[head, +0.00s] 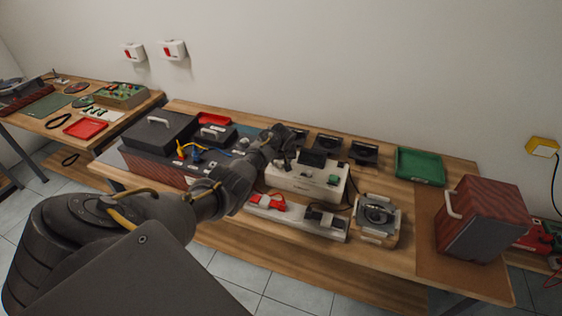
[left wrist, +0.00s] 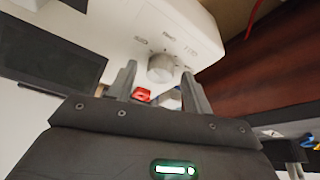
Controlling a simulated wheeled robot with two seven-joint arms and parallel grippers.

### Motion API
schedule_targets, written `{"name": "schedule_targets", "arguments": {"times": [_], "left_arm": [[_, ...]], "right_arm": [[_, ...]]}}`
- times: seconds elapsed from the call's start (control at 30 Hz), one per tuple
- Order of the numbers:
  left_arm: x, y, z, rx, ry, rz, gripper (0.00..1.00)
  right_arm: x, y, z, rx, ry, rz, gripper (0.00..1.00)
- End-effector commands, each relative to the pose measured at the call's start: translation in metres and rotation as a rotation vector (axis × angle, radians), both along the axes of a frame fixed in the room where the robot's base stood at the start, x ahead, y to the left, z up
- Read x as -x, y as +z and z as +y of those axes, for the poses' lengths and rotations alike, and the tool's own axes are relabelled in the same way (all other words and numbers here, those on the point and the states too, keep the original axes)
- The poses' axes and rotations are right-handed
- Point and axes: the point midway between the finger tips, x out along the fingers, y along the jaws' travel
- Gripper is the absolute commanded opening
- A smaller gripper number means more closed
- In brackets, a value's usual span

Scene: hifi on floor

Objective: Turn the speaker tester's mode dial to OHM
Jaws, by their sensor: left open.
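The speaker tester (head: 305,182) is a white box with a dark display, standing in the middle of the workbench. In the left wrist view its white body (left wrist: 110,28) fills the upper part, with the dark display (left wrist: 48,55) at left. The round pale mode dial (left wrist: 161,68) shows there, with small labels around it too blurred to read. My left gripper (head: 283,161) is open at the tester's left end in the head view. In the left wrist view its fingers (left wrist: 160,80) stand on either side of the dial; I cannot tell whether they touch it. My right gripper is out of view.
A power strip with a red plug (head: 268,203) lies in front of the tester. A speaker driver (head: 377,215) sits to its right, near a wood-red cabinet (head: 480,219). A green tray (head: 420,166) lies behind. A dark toolbox (head: 160,132) stands at left.

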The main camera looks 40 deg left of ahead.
Motion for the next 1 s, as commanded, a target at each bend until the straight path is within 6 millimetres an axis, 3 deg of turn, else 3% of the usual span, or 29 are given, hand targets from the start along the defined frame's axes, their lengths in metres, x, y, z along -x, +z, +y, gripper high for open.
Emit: {"name": "schedule_targets", "arguments": {"times": [0.1, 0.43, 0.77, 1.0], "left_arm": [[0.000, 0.000, 0.000, 0.000, 0.000, 0.000, 0.48], [0.000, 0.000, 0.000, 0.000, 0.000, 0.000, 0.06], [0.000, 0.002, 0.000, 0.001, -0.056, -0.001, 0.06], [0.001, 0.002, 0.001, 0.002, -0.217, 0.001, 0.06]], "right_arm": [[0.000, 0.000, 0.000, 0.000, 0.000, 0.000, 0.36], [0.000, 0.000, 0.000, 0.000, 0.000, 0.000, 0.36], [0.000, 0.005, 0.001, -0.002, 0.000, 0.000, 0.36], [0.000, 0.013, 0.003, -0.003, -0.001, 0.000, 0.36]]}}
